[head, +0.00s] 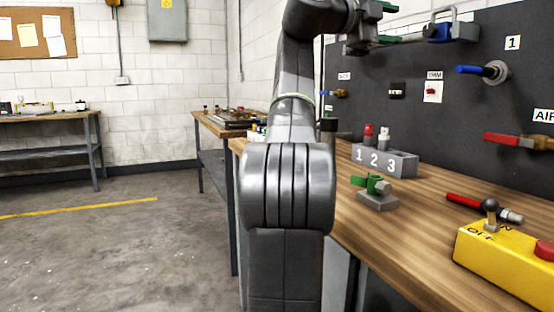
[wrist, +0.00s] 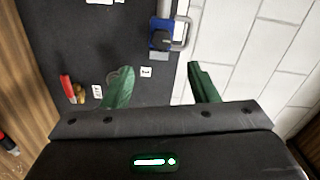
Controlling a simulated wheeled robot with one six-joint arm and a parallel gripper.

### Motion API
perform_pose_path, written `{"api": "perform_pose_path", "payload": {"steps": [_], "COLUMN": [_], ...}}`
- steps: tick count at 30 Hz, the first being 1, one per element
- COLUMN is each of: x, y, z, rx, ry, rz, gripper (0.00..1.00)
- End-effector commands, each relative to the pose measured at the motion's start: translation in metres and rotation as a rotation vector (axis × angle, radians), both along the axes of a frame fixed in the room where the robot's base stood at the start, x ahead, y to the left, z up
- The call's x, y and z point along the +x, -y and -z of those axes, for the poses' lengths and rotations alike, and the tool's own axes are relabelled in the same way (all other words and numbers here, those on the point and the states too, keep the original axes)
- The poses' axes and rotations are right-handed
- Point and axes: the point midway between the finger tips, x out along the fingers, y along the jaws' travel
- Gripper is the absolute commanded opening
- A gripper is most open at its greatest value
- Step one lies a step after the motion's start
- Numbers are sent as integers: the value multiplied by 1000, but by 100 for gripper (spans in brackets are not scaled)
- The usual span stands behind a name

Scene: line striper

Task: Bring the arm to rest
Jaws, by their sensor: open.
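My arm rises in the middle of the head view, with its upper part bent over toward the dark panel. My gripper (head: 386,23) is near the top of that view, its two green fingers pointing right. In the wrist view my gripper (wrist: 158,78) shows its green fingers spread wide apart. Nothing is between them. Beyond the fingers is a blue padlock-like part with a grey shackle (wrist: 160,40), on the panel. It also shows in the head view as a blue part (head: 439,32) to the right of my gripper, apart from it.
The wooden bench (head: 440,250) holds a numbered grey block (head: 384,160), a green-handled valve (head: 376,190), a hammer (head: 485,206) and a yellow switch box (head: 500,262). The dark panel (head: 420,130) carries several valves and switches. Open floor (head: 120,250) lies to the left.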

Motion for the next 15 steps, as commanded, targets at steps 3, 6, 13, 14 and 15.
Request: {"api": "perform_pose_path", "payload": {"steps": [3, 6, 13, 14, 15], "x": [9, 16, 34, 36, 40], "y": [22, 40, 84, 89, 97], "z": [-2, -3, -3, -4, -4], "rx": [-1, -1, -1, -2, -1], "ry": [0, 1, 0, 2, 1], "rz": [3, 2, 3, 2, 2], "gripper": [54, 54, 54, 54, 54]}}
